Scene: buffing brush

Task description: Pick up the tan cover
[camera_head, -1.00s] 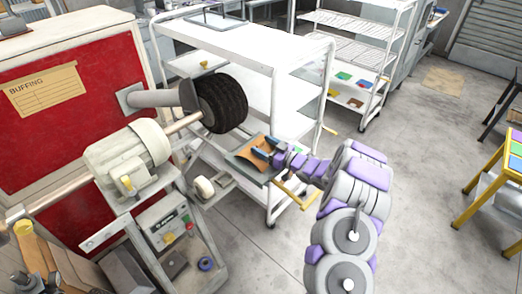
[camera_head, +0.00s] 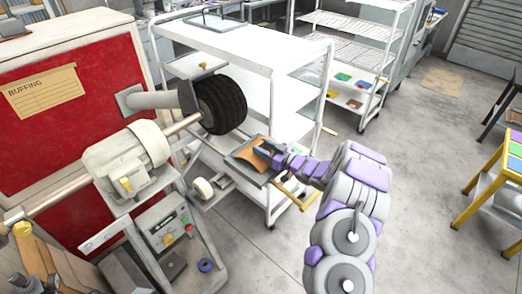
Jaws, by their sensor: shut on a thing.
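The tan cover (camera_head: 249,154) is a curved tan-orange piece at the grey tray (camera_head: 241,168) on the near side of the white cart. The fingers hide some of the cover. I cannot tell whether the cover still touches the tray.
The dark buffing brush (camera_head: 222,104) on its shaft is just up and left of the cover. The motor (camera_head: 127,157) stands further left. The white cart (camera_head: 245,45) is behind, and a yellow handle (camera_head: 291,194) lies below my arm.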

